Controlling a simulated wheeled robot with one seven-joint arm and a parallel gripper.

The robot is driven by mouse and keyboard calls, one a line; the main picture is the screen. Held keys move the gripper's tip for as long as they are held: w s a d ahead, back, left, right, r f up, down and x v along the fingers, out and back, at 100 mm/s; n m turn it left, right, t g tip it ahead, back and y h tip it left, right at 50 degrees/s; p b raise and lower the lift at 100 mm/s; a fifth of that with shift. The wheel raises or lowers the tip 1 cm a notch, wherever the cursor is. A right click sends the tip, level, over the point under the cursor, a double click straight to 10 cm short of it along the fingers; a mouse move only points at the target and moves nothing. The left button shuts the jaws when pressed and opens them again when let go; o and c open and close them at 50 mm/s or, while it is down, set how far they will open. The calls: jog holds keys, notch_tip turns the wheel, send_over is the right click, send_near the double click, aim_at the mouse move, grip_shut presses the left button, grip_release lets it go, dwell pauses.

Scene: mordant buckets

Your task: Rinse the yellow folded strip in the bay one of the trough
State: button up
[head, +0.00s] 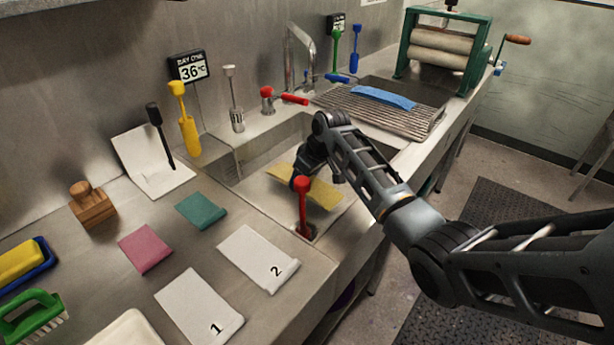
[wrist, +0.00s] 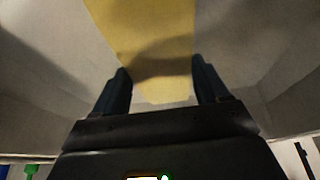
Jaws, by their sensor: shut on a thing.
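The yellow strip (head: 325,193) is spread out, sagging at both sides, inside the near bay of the steel trough (head: 232,184). A small sign reading "BAY ONE 36°C" (head: 191,67) stands behind this bay. My gripper (head: 300,181) reaches down into the bay and is shut on the yellow strip near its middle. In the wrist view the strip (wrist: 150,35) runs between my two fingers (wrist: 161,88). Whether the strip touches the bay floor or water, I cannot tell.
A red-handled upright plug (head: 303,200) stands at the bay's front corner. A red lever tap (head: 290,98) is behind. A ribbed rack with a blue strip (head: 383,97) and a green-framed roller press (head: 441,50) lie right. Cards numbered 1 (head: 199,308) and 2 (head: 258,258) lie left.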

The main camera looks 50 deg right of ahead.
jog(key=shift+s+d, duration=0.1)
jog(key=shift+s+d+p, duration=0.35)
jog(key=shift+s+d, duration=0.1)
jog(key=shift+d, duration=0.05)
jog(key=shift+a, duration=0.1)
jog(key=shift+w+a, duration=0.55)
jog(key=shift+w, duration=0.05)
jog(key=shift+s+d, duration=0.1)
jog(key=shift+s+d+p, duration=0.4)
jog(key=shift+s+d, duration=0.1)
jog(key=shift+d, duration=0.05)
notch_tip(320, 180, up, 3)
jog(key=p, duration=0.2)
jog(key=shift+p, duration=0.3)
notch_tip(320, 180, up, 8)
jog(key=shift+f, duration=0.2)
